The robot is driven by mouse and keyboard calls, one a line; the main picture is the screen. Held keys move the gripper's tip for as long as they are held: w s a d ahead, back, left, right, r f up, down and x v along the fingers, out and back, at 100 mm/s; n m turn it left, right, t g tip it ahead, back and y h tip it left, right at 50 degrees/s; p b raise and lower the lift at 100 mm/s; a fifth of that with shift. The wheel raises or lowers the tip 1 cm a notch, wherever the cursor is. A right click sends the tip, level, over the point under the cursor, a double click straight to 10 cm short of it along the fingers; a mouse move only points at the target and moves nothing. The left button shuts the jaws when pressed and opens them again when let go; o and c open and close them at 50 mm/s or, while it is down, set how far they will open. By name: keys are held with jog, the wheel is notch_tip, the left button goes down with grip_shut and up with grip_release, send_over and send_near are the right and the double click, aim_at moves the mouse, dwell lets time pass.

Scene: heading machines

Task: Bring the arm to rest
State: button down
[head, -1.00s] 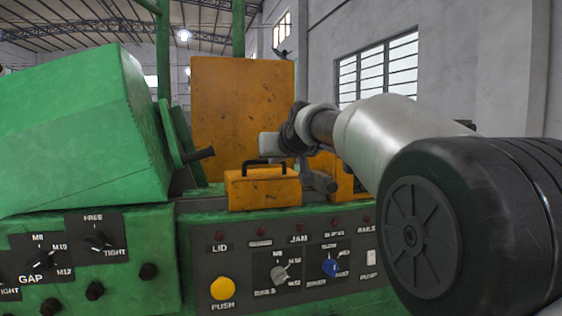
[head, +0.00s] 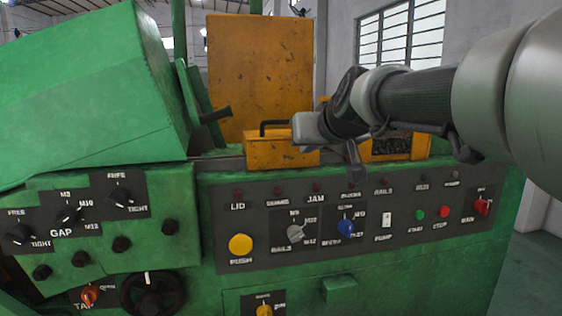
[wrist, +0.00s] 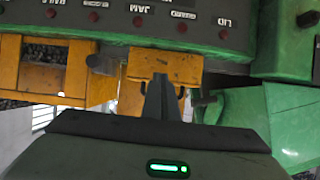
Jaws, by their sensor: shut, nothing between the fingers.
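My gripper (head: 352,158) is in front of the green heading machine (head: 380,280), just above the control panel (head: 270,256), with my arm reaching in from the right. In the wrist view the fingers (wrist: 161,84) are together with nothing between them. They appear in front of a yellow box (wrist: 165,64) with a dark handle. In the head view the same yellow box (head: 275,155) sits on the machine to the left of my gripper, and my wrist partly covers it. I cannot tell whether the gripper touches anything.
A large green lid (head: 90,100) stands tilted at the left with a dark handle. A tall orange panel (head: 258,75) rises behind the box. A yellow bin of dark pieces (head: 392,146) lies behind my arm. Knobs and buttons line the front. Floor (head: 530,255) is clear at right.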

jog(key=s+d+f+m+g+h, duration=0.1)
jog(key=s+d+f+g, duration=0.25)
jog(key=s+f, duration=0.95)
jog(key=s+d+f+m+g+h, duration=0.1)
jog(key=s+d+f+g, duration=0.25)
jog(key=s+f, duration=0.95)
jog(key=s+r+p, duration=0.2)
jog(key=r+p, duration=1)
jog(key=r, duration=0.2)
jog(key=s+r+p, duration=0.2)
jog(key=r+p, duration=0.9)
jog(key=r, duration=0.2)
jog(key=shift+a+r+p, duration=0.25)
jog(key=shift+r+p, duration=0.1)
jog(key=shift+p, duration=0.05)
jog(key=shift+s, duration=0.1)
